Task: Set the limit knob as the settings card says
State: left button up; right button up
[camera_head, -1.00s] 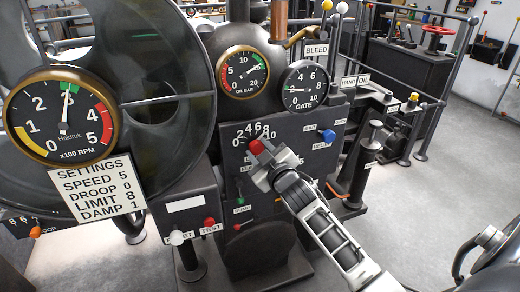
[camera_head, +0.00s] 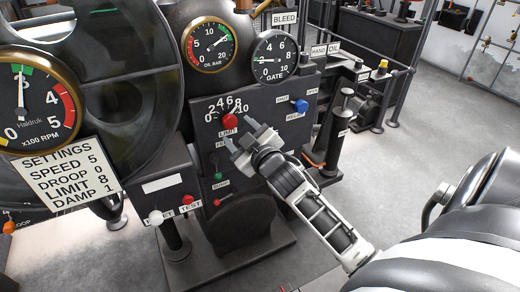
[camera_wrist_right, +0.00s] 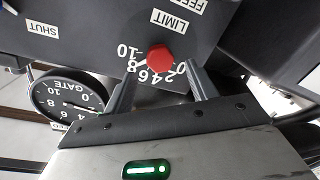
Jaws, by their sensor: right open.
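The settings card (camera_head: 67,174) hangs at the left and reads SPEED 5, DROOP 0, LIMIT 8, DAMP 1. The red limit knob (camera_head: 229,120) sits on the dark panel above its LIMIT label, under a scale from 0 to 10. The knob (camera_wrist_right: 160,57) also shows in the right wrist view; I cannot tell for sure which number it points at. My right gripper (camera_head: 241,137) is open and empty, just below and right of the knob. In the right wrist view its fingers (camera_wrist_right: 161,88) are spread, with the knob beyond the tips. My left gripper is not in view.
A gate dial (camera_head: 275,56) and an oil gauge (camera_head: 209,42) are above the panel. A blue knob (camera_head: 301,106) is right of the limit knob. A green knob (camera_head: 221,176) and a red lever (camera_head: 217,202) are below. White and red buttons (camera_head: 187,199) stand lower left.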

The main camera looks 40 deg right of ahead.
jog(key=s+a, duration=0.1)
jog(key=s, duration=1)
jog(key=shift+s+a+r, duration=0.25)
jog(key=shift+a+r, duration=0.05)
jog(key=shift+a, duration=0.1)
jog(key=shift+a+f, duration=0.1)
